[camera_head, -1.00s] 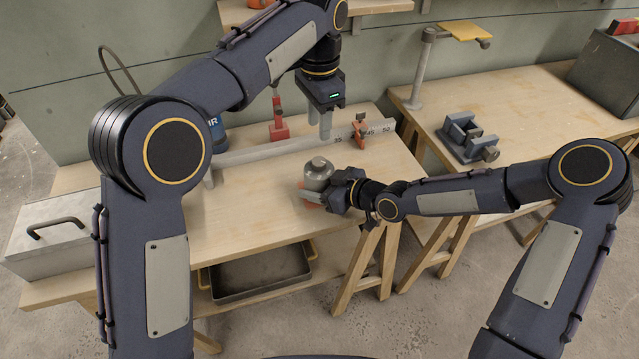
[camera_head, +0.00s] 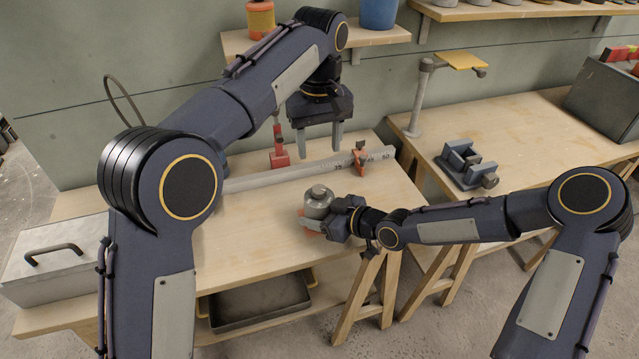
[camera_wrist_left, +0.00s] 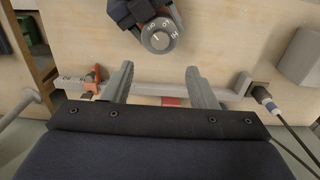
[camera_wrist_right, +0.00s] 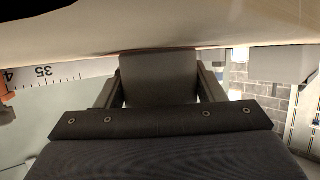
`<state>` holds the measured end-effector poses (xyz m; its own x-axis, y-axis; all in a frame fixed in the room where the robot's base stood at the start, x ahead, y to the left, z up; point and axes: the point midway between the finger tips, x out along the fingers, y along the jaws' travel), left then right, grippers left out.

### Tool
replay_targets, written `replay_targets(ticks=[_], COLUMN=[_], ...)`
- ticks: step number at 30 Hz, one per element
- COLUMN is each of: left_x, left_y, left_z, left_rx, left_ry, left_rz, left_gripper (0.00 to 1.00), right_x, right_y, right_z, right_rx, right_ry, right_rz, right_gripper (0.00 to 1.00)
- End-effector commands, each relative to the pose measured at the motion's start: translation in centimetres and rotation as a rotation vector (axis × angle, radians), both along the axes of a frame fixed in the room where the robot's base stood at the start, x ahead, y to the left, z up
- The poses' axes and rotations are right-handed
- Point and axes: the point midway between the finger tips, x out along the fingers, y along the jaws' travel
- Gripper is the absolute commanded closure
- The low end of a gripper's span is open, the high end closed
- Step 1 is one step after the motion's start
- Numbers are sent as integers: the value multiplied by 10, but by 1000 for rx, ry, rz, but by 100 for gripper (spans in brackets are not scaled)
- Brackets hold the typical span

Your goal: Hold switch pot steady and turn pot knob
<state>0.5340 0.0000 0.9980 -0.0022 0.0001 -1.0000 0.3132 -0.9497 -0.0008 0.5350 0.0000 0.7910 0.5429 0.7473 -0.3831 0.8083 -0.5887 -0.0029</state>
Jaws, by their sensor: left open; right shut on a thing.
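The switch pot (camera_head: 318,200) is a grey cylinder with a knob on top, standing near the front edge of the workbench. Its round grey knob (camera_wrist_left: 159,36) with a marked dial shows in the left wrist view. My right gripper (camera_head: 322,222) is shut on the pot low at its side; in the right wrist view the grey pot body (camera_wrist_right: 160,78) lies between the fingers. My left gripper (camera_head: 321,148) is open and empty, pointing down above the bench, behind and above the pot. Its spread fingers (camera_wrist_left: 160,80) are apart from the knob.
A long ruled bar (camera_head: 300,170) with an orange stop (camera_head: 359,158) lies across the bench behind the pot. A red tool (camera_head: 279,150) stands behind it. A grey vise (camera_head: 466,163) sits on the right bench, a metal box (camera_head: 55,250) at left. The bench left of the pot is clear.

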Motion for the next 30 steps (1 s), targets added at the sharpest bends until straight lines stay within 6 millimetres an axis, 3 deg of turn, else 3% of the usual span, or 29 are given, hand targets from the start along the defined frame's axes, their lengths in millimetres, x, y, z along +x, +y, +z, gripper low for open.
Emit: replay_targets(ticks=[6, 14, 17, 30], left_x=[0, -1, -1, -1], left_y=[-1, -1, 0, 0], left_z=[5, 2, -10, -92], left_rx=[1, 2, 4, 3], left_ry=[-2, 0, 1, 2], left_rz=[408, 583, 587, 585], left_gripper=[48, 48, 48, 48], right_x=[0, 0, 0, 0], right_y=[0, 0, 0, 0], right_z=[0, 0, 0, 1], right_rx=[1, 1, 1, 0], right_ry=[-1, -1, -1, -1], right_rz=[0, 0, 0, 0], right_gripper=[66, 66, 66, 66])
